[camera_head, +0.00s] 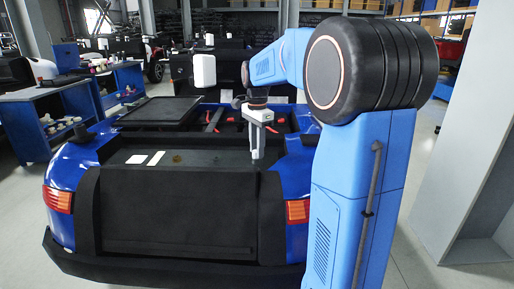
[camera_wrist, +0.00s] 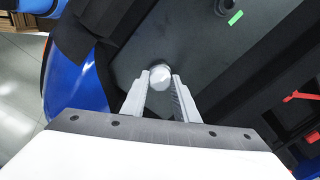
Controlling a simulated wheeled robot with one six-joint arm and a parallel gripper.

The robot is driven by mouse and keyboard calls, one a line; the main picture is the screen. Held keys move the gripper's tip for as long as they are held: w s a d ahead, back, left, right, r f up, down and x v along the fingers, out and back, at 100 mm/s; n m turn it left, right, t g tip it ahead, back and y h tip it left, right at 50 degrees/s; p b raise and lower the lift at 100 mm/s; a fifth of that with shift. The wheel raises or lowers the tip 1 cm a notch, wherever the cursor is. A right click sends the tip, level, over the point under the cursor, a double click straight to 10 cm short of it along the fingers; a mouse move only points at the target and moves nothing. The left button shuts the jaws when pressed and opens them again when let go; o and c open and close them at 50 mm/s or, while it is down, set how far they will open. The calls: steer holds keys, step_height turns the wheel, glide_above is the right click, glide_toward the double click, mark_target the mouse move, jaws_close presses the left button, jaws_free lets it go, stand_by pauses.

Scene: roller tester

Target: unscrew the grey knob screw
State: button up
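The grey knob screw (camera_wrist: 159,77) is a small, round, pale knob on a dark panel in the wrist view. My gripper (camera_wrist: 161,80) points down at it, with one finger on each side of the knob. The fingertips look very close to the knob's sides, but I cannot tell whether they touch it. In the head view my gripper (camera_head: 256,152) hangs over the rear deck of the blue car (camera_head: 70,170). The knob cannot be made out there.
A green mark (camera_wrist: 236,18) and a dark round fitting are on the panel in the wrist view. Red clips (camera_wrist: 299,97) lie at the right. Two white cards (camera_head: 155,158) lie on the car's deck. A blue workbench (camera_head: 50,115) stands at the left, a grey pillar at the right.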

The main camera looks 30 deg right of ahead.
steer(key=o, duration=0.4)
jaws_close()
steer(key=n, duration=0.8)
